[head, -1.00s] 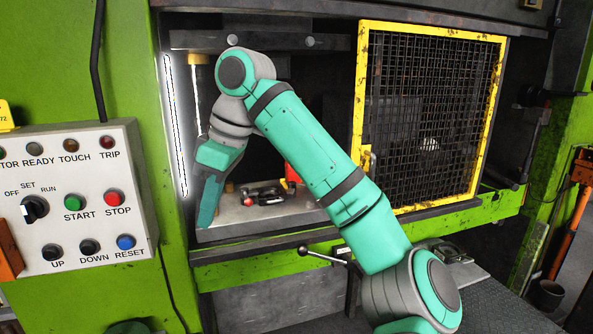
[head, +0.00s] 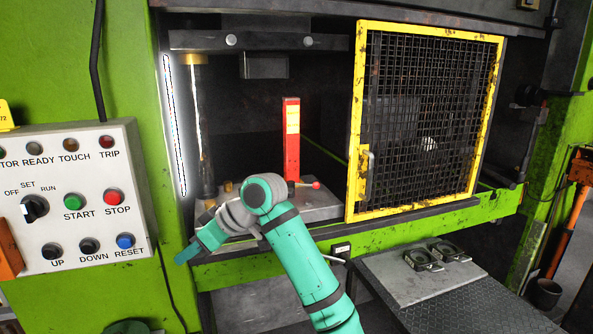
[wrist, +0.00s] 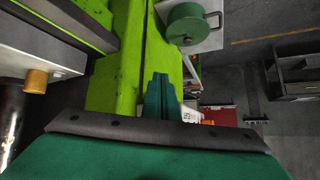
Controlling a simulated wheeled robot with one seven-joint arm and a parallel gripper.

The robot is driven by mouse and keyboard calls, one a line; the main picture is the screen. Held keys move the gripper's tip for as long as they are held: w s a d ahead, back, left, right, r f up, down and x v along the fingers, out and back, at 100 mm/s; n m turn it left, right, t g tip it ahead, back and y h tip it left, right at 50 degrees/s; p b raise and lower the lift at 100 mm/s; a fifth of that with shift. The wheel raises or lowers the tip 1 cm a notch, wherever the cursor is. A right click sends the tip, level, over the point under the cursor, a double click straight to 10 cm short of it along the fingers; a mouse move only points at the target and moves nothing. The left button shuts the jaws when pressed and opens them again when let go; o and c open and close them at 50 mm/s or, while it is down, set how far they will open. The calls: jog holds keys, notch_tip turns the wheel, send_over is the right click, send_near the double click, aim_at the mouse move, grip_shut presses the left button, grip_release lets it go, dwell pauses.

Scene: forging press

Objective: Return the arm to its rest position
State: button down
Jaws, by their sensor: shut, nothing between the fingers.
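My teal gripper (head: 184,257) is at the left front of the press bed (head: 325,205), pointing down and left beside the green press frame. In the wrist view its two fingers (wrist: 160,98) are together with nothing between them. The arm is folded low in front of the bed's left side, its elbow hiding part of the bed and the front lever. It appears outside the press opening; whether it touches the front edge cannot be told.
The yellow mesh guard (head: 430,120) covers the right half of the opening. A control panel (head: 75,195) is at left. A side table (head: 400,285) holds two metal pieces (head: 422,260).

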jog(key=a+f+m+t+y, duration=0.2)
jog(key=f+m+t, duration=0.15)
jog(key=f, duration=0.55)
jog(key=a+f+m+t+y, duration=0.2)
jog(key=f+m, duration=0.2)
jog(key=f, duration=0.5)
jog(key=s+d+f+m+t+h, duration=0.3)
jog(key=s+d+f+m+t, duration=0.15)
jog(key=f, duration=0.45)
jog(key=s+d+f+m+t+h, duration=0.35)
jog(key=s+d+f, duration=0.2)
jog(key=f, duration=0.25)
jog(key=s+d+f+m+h, duration=0.1)
jog(key=s+d+f+h, duration=0.15)
jog(key=s+d, duration=0.45)
jog(key=s+d+f+m+h, duration=0.2)
jog(key=s+d+f, duration=0.15)
jog(key=s, duration=0.75)
jog(key=s+d+r+n+h, duration=0.1)
jog(key=s+d+r, duration=0.2)
jog(key=s, duration=0.6)
jog(key=s+d+r+n+h, duration=0.1)
jog(key=s+d+r, duration=0.3)
jog(key=s, duration=0.4)
jog(key=shift+s+d+n+h, duration=0.4)
jog(key=shift+d+n, duration=0.1)
jog(key=shift+n, duration=0.25)
